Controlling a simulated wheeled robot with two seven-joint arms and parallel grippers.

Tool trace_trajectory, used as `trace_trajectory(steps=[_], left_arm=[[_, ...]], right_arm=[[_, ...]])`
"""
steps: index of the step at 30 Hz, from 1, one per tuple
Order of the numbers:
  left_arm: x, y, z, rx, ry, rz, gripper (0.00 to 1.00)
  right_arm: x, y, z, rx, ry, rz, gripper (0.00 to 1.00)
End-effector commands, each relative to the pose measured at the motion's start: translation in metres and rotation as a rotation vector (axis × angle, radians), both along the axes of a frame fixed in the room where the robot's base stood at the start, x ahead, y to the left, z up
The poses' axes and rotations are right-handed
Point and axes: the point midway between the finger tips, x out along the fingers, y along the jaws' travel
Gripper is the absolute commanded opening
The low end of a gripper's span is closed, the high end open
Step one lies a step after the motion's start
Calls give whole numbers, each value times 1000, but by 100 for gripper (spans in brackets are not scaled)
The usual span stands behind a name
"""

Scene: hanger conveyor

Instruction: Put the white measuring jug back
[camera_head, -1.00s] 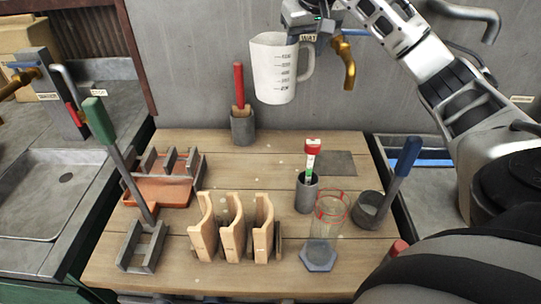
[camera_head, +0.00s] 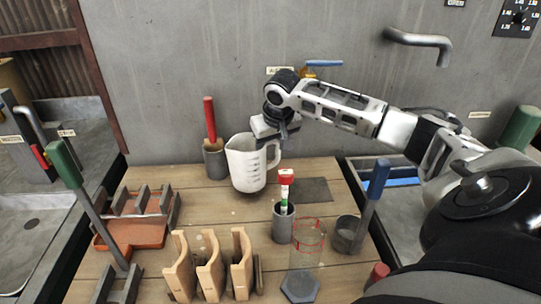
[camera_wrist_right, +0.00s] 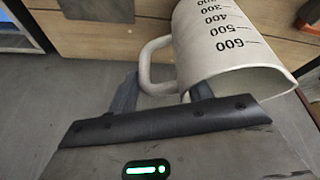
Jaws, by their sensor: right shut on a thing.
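The white measuring jug (camera_head: 247,165) is upright at the back of the wooden table, with black scale marks on its side and its handle to the right. My right gripper (camera_head: 272,138) is shut on the jug's handle. In the right wrist view the jug (camera_wrist_right: 225,45) shows close up, with its handle between the fingers (camera_wrist_right: 150,90). The jug's bottom is at or just above the table top; I cannot tell if it touches. A flat dark grey mat (camera_head: 314,190) lies to the right of the jug. My left gripper is not in view.
A holder with a red-handled tool (camera_head: 211,125) stands left of the jug. In front are a grey cup with a red-topped tool (camera_head: 284,222), a clear red-rimmed cylinder (camera_head: 306,245) and a cup with a blue handle (camera_head: 348,235). Wooden stands (camera_head: 210,265) fill the front middle.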

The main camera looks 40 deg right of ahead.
Motion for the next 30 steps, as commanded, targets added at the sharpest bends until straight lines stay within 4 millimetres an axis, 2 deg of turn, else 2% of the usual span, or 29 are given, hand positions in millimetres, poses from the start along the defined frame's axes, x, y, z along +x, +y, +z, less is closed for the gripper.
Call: trace_trajectory(steps=[3,6,18,19,20,21,30], left_arm=[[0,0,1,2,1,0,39],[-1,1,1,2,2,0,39],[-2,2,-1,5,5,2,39],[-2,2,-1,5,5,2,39],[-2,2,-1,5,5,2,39],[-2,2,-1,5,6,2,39],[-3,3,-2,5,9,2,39]], right_arm=[[-1,0,-18,0,3,-1,4],[0,0,-28,1,2,-1,4],[0,1,-34,1,1,0,4],[0,0,-33,0,1,0,58],[0,0,-33,0,1,0,67],[0,0,-33,0,1,0,72],[0,0,-31,0,0,0,72]])
